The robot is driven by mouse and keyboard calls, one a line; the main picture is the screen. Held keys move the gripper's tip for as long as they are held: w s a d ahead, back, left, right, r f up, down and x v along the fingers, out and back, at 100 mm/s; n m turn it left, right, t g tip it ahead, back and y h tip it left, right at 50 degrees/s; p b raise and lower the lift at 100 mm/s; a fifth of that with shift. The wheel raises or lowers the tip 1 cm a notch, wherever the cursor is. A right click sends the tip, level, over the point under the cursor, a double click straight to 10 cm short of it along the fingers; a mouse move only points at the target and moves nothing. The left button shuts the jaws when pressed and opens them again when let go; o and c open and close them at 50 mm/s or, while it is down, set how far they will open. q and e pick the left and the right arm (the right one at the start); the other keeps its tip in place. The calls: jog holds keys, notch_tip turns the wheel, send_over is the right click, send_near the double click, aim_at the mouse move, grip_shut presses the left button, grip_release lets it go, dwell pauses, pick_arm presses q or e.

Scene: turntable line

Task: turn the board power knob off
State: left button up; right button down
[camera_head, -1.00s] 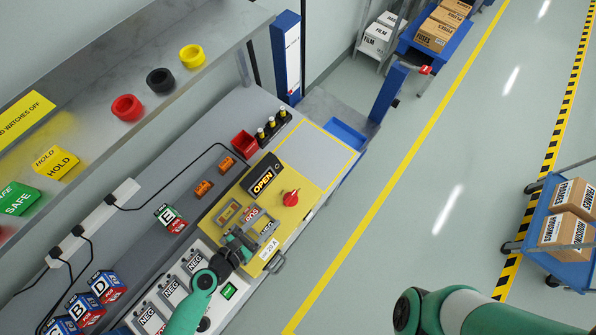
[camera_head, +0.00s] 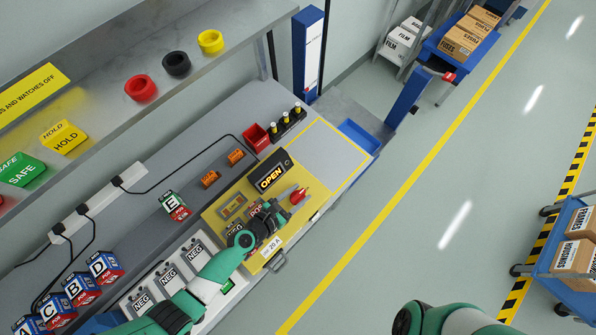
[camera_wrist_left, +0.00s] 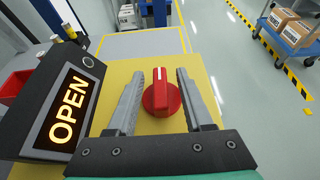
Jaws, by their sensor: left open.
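The red power knob (camera_head: 297,196) stands on the yellow board (camera_head: 219,221). In the left wrist view the knob (camera_wrist_left: 161,97) sits between the two grey fingers of my left gripper (camera_wrist_left: 158,92), with a gap on each side. My left gripper (camera_head: 290,193) is open around the knob, and I see no contact. The knob's raised grip bar with a pale mark points away from the wrist. A black sign reading OPEN (camera_head: 271,176) stands beside the knob, and it also shows large at the left of the wrist view (camera_wrist_left: 64,108). My right gripper is not in view.
A red bin (camera_head: 256,138) and several yellow-topped posts (camera_head: 285,124) are behind the board. Block E (camera_head: 174,205) and blocks marked NEG (camera_head: 168,276) lie left of it. The shelf (camera_head: 110,110) overhangs the bench's left side.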

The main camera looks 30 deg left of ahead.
pick_arm(q)
jog(key=shift+c, duration=0.3)
grip_shut()
